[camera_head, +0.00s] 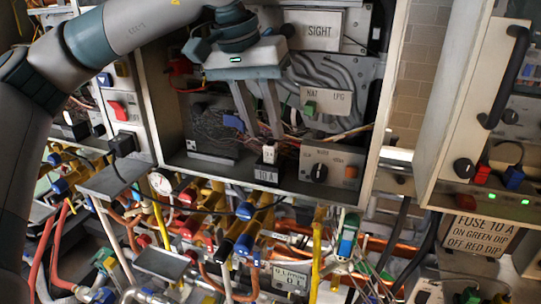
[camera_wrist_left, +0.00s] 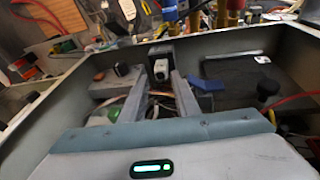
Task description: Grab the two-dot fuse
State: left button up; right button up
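A small white fuse (camera_head: 269,154) stands in a dark holder above a "TO A" label (camera_head: 266,174) on the floor of the open heater box. It also shows in the left wrist view (camera_wrist_left: 161,69), with dark marks on its face too small to count. My left gripper (camera_head: 264,136) reaches down into the box, its two grey fingers apart and empty. In the head view the fingertips are just above the fuse. In the left wrist view the fuse appears between and beyond the fingertips (camera_wrist_left: 161,79); contact cannot be told. My right gripper is not in view.
A panel with a black knob (camera_head: 319,172) and an orange button (camera_head: 351,171) is right of the fuse. A dark module (camera_head: 211,147) and wires are left. The box's front rim (camera_head: 230,184) lies below. A "FUSE TO A" sign (camera_head: 481,232) hangs at right.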

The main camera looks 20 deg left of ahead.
aim_at(269, 144)
pick_arm(q)
jog(key=p+x, duration=0.1)
jog(key=x, duration=0.1)
jog(key=shift+w+f+p, duration=0.3)
jog(key=shift+f+p, duration=0.05)
jog(key=shift+w+f, duration=0.1)
jog(key=shift+f, duration=0.4)
grip_shut()
